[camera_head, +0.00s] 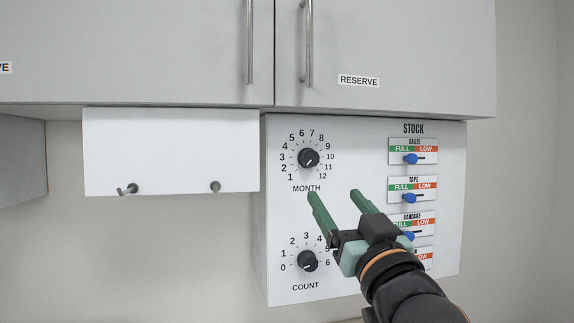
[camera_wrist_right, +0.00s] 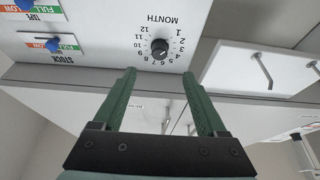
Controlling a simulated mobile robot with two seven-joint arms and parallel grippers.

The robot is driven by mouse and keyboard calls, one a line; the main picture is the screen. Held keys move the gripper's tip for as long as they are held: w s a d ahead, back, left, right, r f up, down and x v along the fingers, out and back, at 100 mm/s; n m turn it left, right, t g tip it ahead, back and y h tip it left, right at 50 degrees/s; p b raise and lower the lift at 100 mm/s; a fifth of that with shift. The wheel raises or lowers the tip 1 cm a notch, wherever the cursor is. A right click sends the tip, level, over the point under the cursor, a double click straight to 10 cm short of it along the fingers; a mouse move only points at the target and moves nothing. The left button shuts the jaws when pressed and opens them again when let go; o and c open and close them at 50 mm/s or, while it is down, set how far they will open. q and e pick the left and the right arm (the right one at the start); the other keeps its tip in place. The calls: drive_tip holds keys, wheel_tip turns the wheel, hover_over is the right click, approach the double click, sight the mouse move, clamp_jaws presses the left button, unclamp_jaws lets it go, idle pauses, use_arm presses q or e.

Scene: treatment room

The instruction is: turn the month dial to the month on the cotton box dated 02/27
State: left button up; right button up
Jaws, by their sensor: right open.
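The month dial (camera_head: 308,158) is a round black knob on the white wall panel, with numbers 1 to 12 around it and "MONTH" below. It also shows, upside down, in the right wrist view (camera_wrist_right: 160,48). Its pointer mark is too small to read surely. My right gripper (camera_head: 334,194) has two green fingers, open and empty, below and slightly right of the dial in the head view. In the right wrist view, the fingers (camera_wrist_right: 158,73) point toward the panel, apart from the knob. The cotton box and my left gripper are not in view.
A count dial (camera_head: 307,261) sits below on the panel. Stock sliders with blue knobs, such as the gauze one (camera_head: 411,158), line the right side; my arm partly covers the lower ones. Grey cabinets (camera_head: 385,60) overhang the panel. A white board with hooks (camera_head: 170,150) is left.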

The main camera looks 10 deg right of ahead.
sight(312, 161)
drive_tip(key=p+x, duration=0.1)
drive_tip(key=x, duration=0.3)
drive_tip(key=p+x, duration=0.1)
drive_tip(key=x, duration=0.3)
drive_tip(key=p+x, duration=0.1)
drive_tip(key=x, duration=0.3)
drive_tip(key=shift+r+p, duration=0.3)
clamp_jaws()
